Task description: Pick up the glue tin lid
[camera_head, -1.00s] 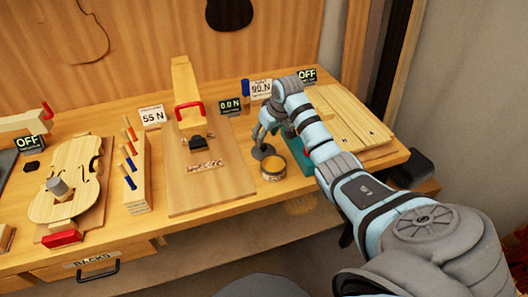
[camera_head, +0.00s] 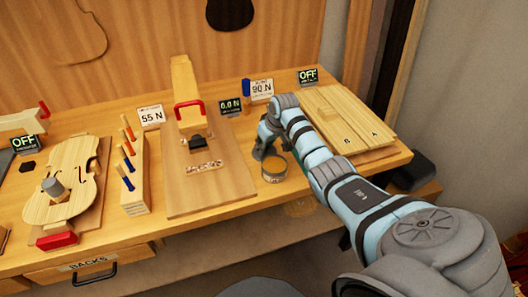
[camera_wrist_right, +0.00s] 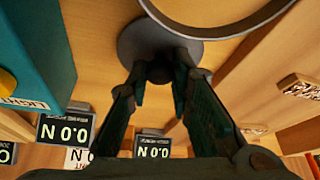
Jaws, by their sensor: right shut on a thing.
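The glue tin (camera_head: 274,170) stands open near the bench's front edge, with amber contents. The grey lid is a round disc with a small knob, just behind the tin and partly hidden by my right gripper (camera_head: 262,151) in the head view. In the right wrist view, the lid (camera_wrist_right: 130,42) lies below the fingers. My right gripper (camera_wrist_right: 160,80) is shut on the lid's knob, with a fingertip on each side. The tin's rim (camera_wrist_right: 205,35) shows close beside the lid. I cannot tell whether the lid touches the bench. My left gripper is out of view.
A teal block (camera_wrist_right: 35,60) stands close beside the gripper. A wooden board (camera_head: 212,180) lies left of the tin, and pale planks (camera_head: 345,115) lie right. A peg rack (camera_head: 135,180) and violin body (camera_head: 65,185) are further left. Small readouts (camera_head: 230,106) stand behind.

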